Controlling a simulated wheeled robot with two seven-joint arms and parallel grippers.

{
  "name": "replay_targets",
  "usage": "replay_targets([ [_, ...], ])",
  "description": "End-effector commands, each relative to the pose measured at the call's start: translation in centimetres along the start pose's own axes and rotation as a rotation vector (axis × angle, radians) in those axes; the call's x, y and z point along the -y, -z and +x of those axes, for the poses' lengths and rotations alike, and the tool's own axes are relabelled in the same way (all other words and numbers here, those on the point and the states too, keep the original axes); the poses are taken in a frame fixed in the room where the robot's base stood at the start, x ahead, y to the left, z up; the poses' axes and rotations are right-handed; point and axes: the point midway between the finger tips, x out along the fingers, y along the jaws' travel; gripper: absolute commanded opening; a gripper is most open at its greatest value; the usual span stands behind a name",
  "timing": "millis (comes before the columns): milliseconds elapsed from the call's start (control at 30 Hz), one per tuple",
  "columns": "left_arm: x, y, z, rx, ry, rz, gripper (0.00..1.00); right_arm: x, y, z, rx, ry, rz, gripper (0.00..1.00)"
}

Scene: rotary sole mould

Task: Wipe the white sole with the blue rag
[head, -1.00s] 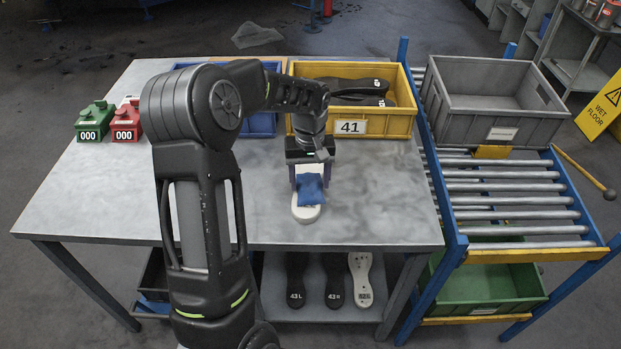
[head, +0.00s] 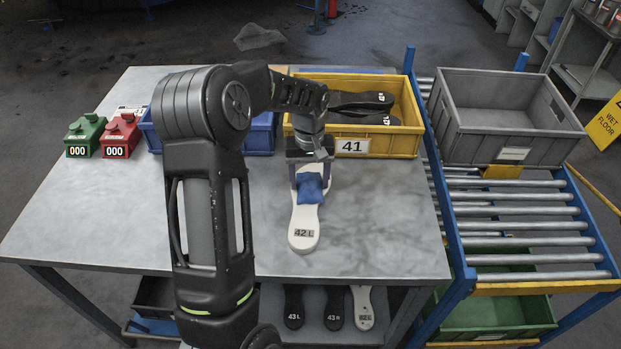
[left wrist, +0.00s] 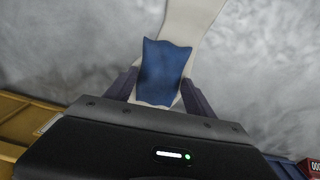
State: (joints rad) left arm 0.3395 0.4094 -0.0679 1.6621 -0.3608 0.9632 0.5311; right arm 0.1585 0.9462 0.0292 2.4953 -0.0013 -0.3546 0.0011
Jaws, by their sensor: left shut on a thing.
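The white sole (head: 301,237), labelled 42 L, lies on the grey table with its labelled end toward me. The blue rag (head: 310,188) lies over the sole's far part. My left gripper (head: 310,172) points down at the rag and is shut on it, at the sole's far end. In the left wrist view the rag (left wrist: 164,72) sits between the two fingers, with the sole (left wrist: 192,20) stretching beyond it. Whether the rag presses on the sole is hard to tell. My right gripper is not in view.
A yellow bin (head: 400,142) labelled 41 with dark soles stands just behind my gripper. A blue bin (head: 262,136) is partly hidden by my arm. Red (head: 121,137) and green (head: 85,137) counters stand at left. A grey crate (head: 505,115) sits on the roller rack. The table's front right is clear.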

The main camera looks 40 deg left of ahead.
Motion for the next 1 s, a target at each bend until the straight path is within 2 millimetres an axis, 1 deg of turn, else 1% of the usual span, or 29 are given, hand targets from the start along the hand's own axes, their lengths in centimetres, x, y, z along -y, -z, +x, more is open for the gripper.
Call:
replay_targets([
  [67, 0.1, 0.1, 0.1, 0.000, 0.001, 0.000, 0.25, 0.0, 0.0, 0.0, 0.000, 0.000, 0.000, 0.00],
  [100, 0.1, 0.2, -0.7, -0.002, -0.001, 0.000, 0.25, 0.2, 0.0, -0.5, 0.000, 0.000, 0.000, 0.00],
  [133, 0.1, 0.2, -0.9, -0.002, 0.000, 0.000, 0.25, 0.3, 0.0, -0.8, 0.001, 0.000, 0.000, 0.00],
  [233, 0.2, 0.2, -3.4, -0.006, -0.002, 0.000, 0.25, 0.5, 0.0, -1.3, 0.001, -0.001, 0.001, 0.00],
  [267, 0.3, 0.2, -3.8, -0.004, -0.001, 0.000, 0.25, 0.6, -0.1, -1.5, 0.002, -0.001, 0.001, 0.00],
  [800, 0.6, 0.2, -8.4, -0.002, -0.001, 0.005, 0.25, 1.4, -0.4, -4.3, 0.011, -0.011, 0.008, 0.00],
  [1000, 0.7, 0.2, -8.9, -0.001, 0.000, 0.005, 0.25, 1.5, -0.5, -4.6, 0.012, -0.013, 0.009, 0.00],
])
